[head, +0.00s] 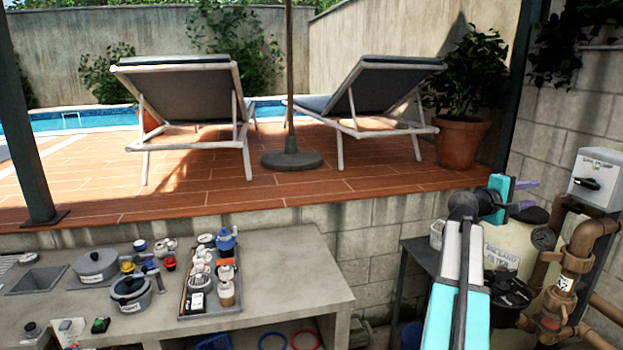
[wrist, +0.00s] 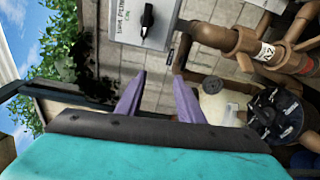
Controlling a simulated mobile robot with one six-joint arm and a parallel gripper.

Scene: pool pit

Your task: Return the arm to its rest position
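My arm rises at the right of the head view, with turquoise and white links and a dark elbow. My gripper (head: 533,194) points right, toward the pump switch and the pipes. In the wrist view its two purple fingers (wrist: 160,80) stand apart with nothing between them, so it is open and empty. It is in the air, in front of the block wall and above the filter tank in the picture. I cannot tell its exact distance from them.
A grey switch box (head: 598,178) and brown pipes (head: 577,262) stand right of my gripper. A cream filter tank (head: 515,240) is behind my arm. A concrete counter (head: 290,270) at left holds a tray (head: 183,290), pots and small parts. Two loungers (head: 185,100) stand on the deck.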

